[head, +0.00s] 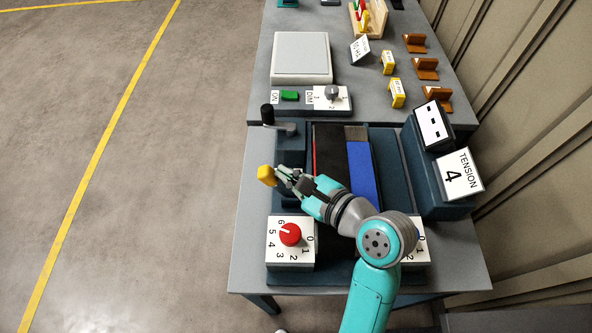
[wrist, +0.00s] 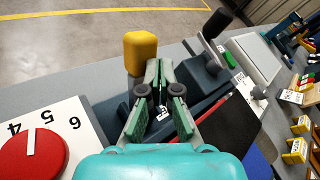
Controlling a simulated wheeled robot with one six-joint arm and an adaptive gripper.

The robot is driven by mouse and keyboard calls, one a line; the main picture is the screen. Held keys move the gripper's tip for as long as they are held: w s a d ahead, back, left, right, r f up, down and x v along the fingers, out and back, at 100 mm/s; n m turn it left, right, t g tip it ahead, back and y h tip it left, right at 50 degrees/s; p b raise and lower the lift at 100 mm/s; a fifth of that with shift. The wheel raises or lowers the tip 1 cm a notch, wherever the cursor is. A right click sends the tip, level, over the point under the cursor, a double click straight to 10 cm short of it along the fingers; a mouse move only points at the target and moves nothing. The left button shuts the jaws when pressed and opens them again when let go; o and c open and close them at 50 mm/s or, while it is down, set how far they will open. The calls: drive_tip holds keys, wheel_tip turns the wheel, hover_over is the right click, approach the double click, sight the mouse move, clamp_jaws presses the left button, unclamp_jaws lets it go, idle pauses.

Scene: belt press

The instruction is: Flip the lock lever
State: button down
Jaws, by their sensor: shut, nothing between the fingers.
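A yellow knob, which looks like the lock lever's handle (head: 266,175), sticks up at the left side of the belt press. In the wrist view the yellow handle (wrist: 140,54) stands upright on a darker stem, just left of the fingertips. My gripper (head: 283,176) is shut and empty, with its tips right beside the handle. In the wrist view my gripper (wrist: 159,75) covers part of the stem and the lever's base. I cannot tell whether fingers and handle touch. A small white label (wrist: 162,113) shows partly behind the fingers.
A red dial (head: 290,233) is at the near left. A black-handled crank (head: 267,115) stands behind the lever. The blue belt (head: 361,172) lies right of the gripper, and a TENSION display reading 4 (head: 460,174) is farther right. Open floor lies left of the table.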

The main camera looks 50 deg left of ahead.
sight(341, 177)
idle(0.5)
drive_tip(key=shift+w+d, duration=1.85)
drive_tip(key=shift+w, duration=0.3)
drive_tip(key=shift+w+d, duration=1.6)
drive_tip(key=shift+w, duration=0.25)
drive_tip(key=shift+s, duration=0.1)
